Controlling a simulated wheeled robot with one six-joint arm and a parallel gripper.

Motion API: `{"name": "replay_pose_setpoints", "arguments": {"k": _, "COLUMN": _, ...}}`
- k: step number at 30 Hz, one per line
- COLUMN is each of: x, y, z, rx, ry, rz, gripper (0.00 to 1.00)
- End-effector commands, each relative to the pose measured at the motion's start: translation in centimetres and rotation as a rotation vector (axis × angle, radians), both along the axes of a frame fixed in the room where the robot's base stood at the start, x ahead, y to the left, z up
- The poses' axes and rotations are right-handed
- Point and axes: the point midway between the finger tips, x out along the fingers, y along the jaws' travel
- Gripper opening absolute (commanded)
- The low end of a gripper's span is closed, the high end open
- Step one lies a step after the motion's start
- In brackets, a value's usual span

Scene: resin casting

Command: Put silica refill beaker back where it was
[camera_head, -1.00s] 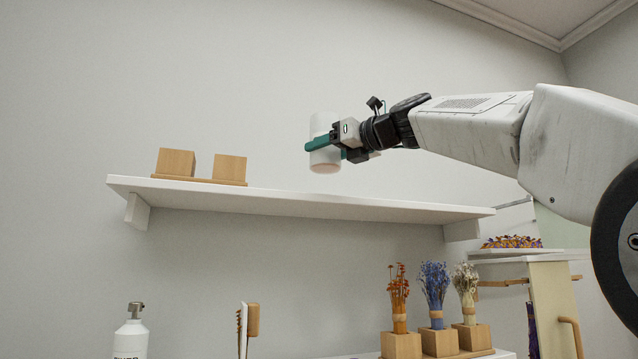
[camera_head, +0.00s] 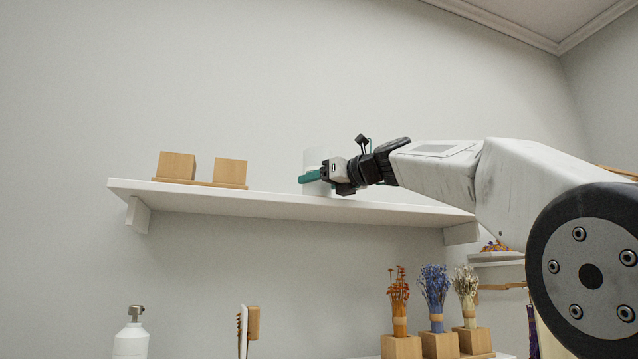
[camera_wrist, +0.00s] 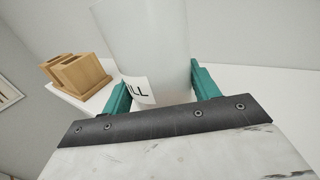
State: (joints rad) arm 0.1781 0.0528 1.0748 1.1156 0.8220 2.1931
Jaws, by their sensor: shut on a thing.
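The silica refill beaker (camera_head: 317,160) is a pale, frosted cylinder, upright at the white upper shelf (camera_head: 270,204). In the wrist view the beaker (camera_wrist: 150,45) shows a white label ending in "ILL". My gripper (camera_head: 312,177) is shut on the beaker, with a green finger on each side of it; the fingers also show in the wrist view (camera_wrist: 158,88). The beaker's base is level with the shelf top, but I cannot tell whether it touches.
Two wooden blocks (camera_head: 202,169) on a wooden base stand at the shelf's left. The shelf between them and the beaker is clear. Below are dried flowers in wooden holders (camera_head: 440,342), a brush (camera_head: 248,325) and a white bottle (camera_head: 131,335).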

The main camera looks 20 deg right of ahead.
Motion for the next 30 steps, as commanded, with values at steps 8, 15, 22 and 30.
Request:
{"name": "replay_pose_setpoints", "arguments": {"k": 8, "x": 0.0, "y": 0.0, "z": -0.4, "rx": -0.001, "ry": 0.001, "rz": 0.0, "gripper": 0.82}}
{"name": "replay_pose_setpoints", "arguments": {"k": 15, "x": 0.0, "y": 0.0, "z": -0.3, "rx": -0.001, "ry": 0.001, "rz": 0.0, "gripper": 0.82}}
{"name": "replay_pose_setpoints", "arguments": {"k": 22, "x": -1.2, "y": -0.8, "z": 0.1, "rx": -0.001, "ry": 0.001, "rz": -0.003, "gripper": 0.82}}
{"name": "replay_pose_setpoints", "arguments": {"k": 30, "x": -6.2, "y": -3.9, "z": 0.1, "rx": 0.0, "ry": 0.0, "rz": -0.004, "gripper": 0.82}}
